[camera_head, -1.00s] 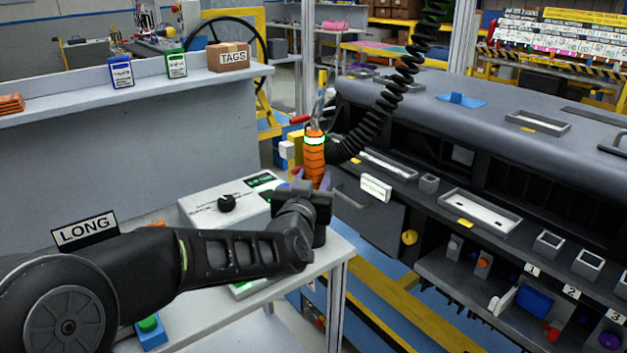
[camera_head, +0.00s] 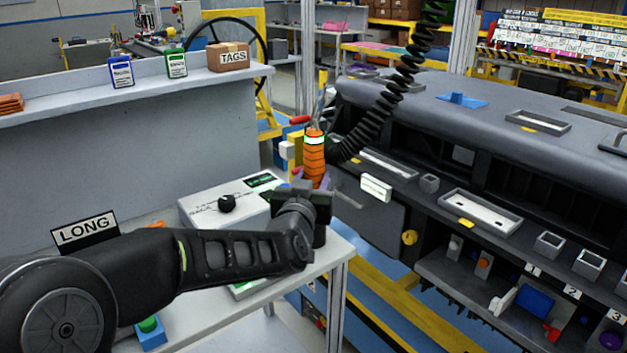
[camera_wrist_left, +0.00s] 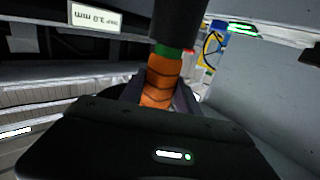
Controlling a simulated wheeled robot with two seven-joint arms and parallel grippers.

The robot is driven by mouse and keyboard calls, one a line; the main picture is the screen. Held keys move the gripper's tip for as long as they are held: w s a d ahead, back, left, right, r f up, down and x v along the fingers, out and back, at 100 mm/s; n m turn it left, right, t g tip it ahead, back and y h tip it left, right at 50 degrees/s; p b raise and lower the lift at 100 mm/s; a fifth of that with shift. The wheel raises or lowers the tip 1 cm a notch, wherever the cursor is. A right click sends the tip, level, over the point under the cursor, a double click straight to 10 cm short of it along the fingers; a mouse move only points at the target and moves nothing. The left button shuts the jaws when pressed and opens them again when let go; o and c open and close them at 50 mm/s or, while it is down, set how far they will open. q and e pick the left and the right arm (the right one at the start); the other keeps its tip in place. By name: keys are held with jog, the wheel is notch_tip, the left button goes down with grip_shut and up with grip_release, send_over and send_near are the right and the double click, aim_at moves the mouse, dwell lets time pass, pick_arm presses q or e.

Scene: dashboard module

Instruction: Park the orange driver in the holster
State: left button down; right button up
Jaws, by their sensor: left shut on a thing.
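The orange driver (camera_head: 314,160) stands about upright in my left gripper (camera_head: 310,185), near the right end of the grey-white bench. It has a pale band with green near its top, and a black coiled cord runs from it up to the right. In the left wrist view the orange body (camera_wrist_left: 160,82) sits between the two fingers, with a green ring and a dark part beyond it. My left gripper is shut on the driver. I cannot make out the holster for certain. My right gripper is not in view.
The dashboard module (camera_head: 480,130) fills the right side, close to the driver. A LONG sign (camera_head: 86,231) stands behind my left arm. The coiled cord (camera_head: 385,105) hangs across the module.

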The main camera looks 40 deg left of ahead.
pick_arm(q)
jog(key=shift+f, duration=0.15)
jog(key=c, duration=0.8)
grip_release()
jog(key=shift+f, duration=0.1)
jog(key=shift+s, duration=0.15)
jog(key=v, duration=0.7)
jog(key=shift+s, duration=0.25)
jog(key=shift+d, duration=0.15)
